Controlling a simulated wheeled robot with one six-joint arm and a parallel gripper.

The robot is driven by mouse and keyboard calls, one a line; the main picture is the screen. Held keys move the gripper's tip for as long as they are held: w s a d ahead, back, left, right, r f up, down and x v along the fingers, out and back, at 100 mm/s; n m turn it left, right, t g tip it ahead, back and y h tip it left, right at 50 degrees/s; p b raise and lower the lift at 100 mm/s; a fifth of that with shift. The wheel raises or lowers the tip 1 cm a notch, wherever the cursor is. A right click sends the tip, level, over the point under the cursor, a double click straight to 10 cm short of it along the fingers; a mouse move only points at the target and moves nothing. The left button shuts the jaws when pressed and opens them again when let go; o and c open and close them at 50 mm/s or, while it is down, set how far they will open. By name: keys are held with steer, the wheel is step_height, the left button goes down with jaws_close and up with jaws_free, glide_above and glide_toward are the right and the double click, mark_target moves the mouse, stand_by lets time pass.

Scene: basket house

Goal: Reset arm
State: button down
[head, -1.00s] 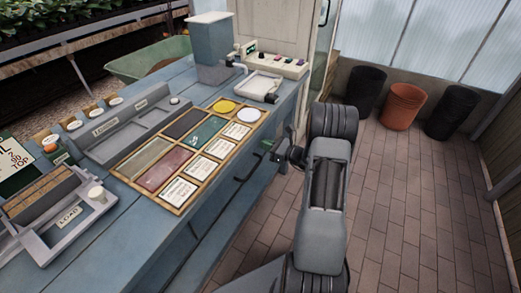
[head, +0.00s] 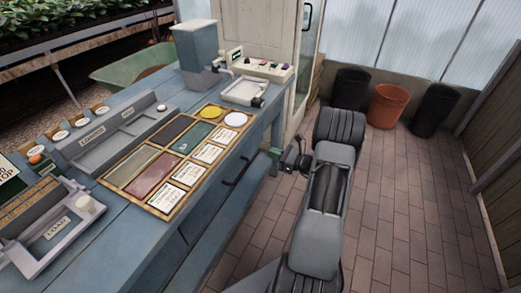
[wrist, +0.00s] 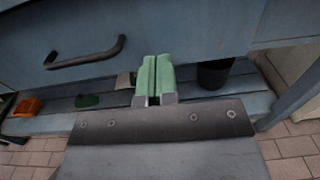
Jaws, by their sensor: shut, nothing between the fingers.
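My gripper (wrist: 152,80) shows in the wrist view with its two green fingers side by side and shut, holding nothing. In the head view my gripper (head: 275,153) is small and partly hidden by my arm, beside the front of the blue workbench (head: 150,108). In the wrist view the fingers point toward the bench's drawer front, with a dark drawer handle (wrist: 86,54) to their left. I cannot tell the exact gap between fingertips and bench.
A lower shelf (wrist: 50,122) under the bench holds a dark pot (wrist: 214,73), an orange item (wrist: 26,107) and a green item (wrist: 87,100). Bins, including an orange one (head: 387,106), stand at the back wall. The brick floor (head: 395,190) to the right is clear.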

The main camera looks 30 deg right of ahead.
steer(key=v, duration=0.5)
steer(key=shift+s+f, duration=0.1)
steer(key=shift+s, duration=0.2)
steer(key=s+a+f+n+g+y, duration=0.1)
steer(key=s+a+f+n+g, duration=0.3)
steer(key=g, duration=0.1)
steer(key=s+a+r+n+g+h+p, duration=0.2)
steer(key=s+a+r+n+g+p, duration=0.3)
steer(key=a+r+n+g, duration=0.35)
steer(key=s+a+r+n+h+p, duration=0.1)
steer(key=a+r+n+h+p, duration=0.2)
steer(key=r, duration=0.6)
steer(key=s+a+r+n+t+h+p, duration=0.1)
steer(key=s+a+r+n+h+p, duration=0.1)
steer(key=r+n+p, duration=0.4)
steer(key=s+a+r+n+t+h+p, duration=0.1)
steer(key=a+r+n+h+p, duration=0.3)
steer(key=r+n, duration=0.4)
step_height(320, 180, up, 5)
steer(key=shift+s+a+r+p, duration=0.2)
steer(key=shift+s+a+p, duration=0.25)
steer(key=shift+a, duration=0.75)
